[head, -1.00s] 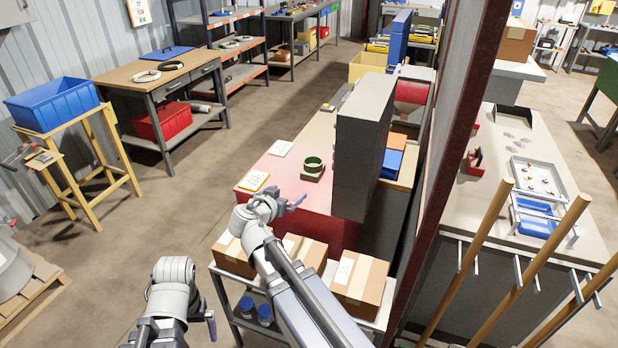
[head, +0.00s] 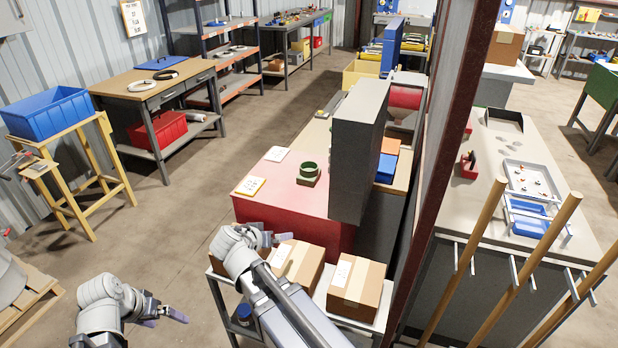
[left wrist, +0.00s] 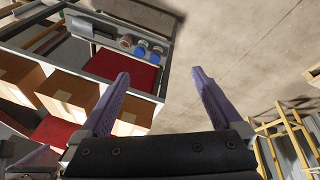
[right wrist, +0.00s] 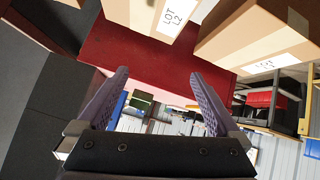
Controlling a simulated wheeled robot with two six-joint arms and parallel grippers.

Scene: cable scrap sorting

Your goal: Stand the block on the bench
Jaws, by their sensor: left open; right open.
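No loose block is clearly identifiable. A small green round piece on a squarish base (head: 308,174) sits on the red-topped bench (head: 300,206) in the head view. A tall grey slab-like unit (head: 357,150) stands at the bench's right side. My right gripper (head: 281,239) is open and empty, in front of the bench and above the boxes; the right wrist view shows its parted fingers (right wrist: 160,95) with the red bench side beyond. My left gripper (head: 170,313) is open and empty over the floor at lower left; its parted fingers show in the left wrist view (left wrist: 160,95).
Cardboard boxes (head: 357,285) fill a cart top below my right arm. Cards (head: 250,186) lie on the bench's left edge. A dark red post (head: 440,150) rises right of the bench. A blue bin (head: 48,114) sits on a wooden stand.

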